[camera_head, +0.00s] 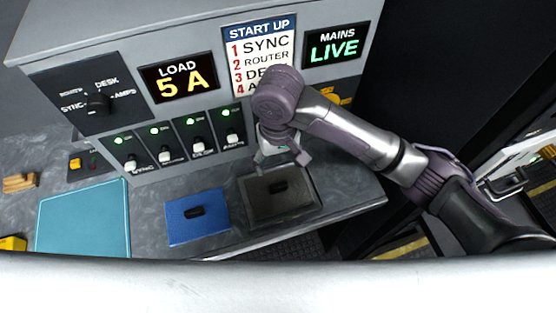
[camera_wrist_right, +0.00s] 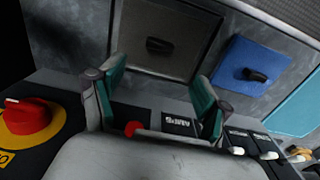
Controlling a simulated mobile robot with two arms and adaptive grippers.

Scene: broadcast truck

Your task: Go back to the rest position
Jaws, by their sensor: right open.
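My right gripper (camera_head: 283,160) hangs over the back of a dark grey tray (camera_head: 288,215) on the console shelf. Its fingers are apart with nothing between them. In the right wrist view the open gripper (camera_wrist_right: 158,92) shows teal finger pads, with the dark tray (camera_wrist_right: 185,25) beyond. A small black object (camera_head: 278,187) lies in that tray, apart from the fingers. My left gripper is not in view.
A blue tray (camera_head: 189,229) with a black object and a teal mat (camera_head: 85,222) lie to the left. Several lit switches (camera_head: 198,145) stand behind. A red knob on yellow (camera_wrist_right: 30,117) is close to the right gripper. Displays read LOAD 5 A (camera_head: 180,78) and MAINS LIVE (camera_head: 334,45).

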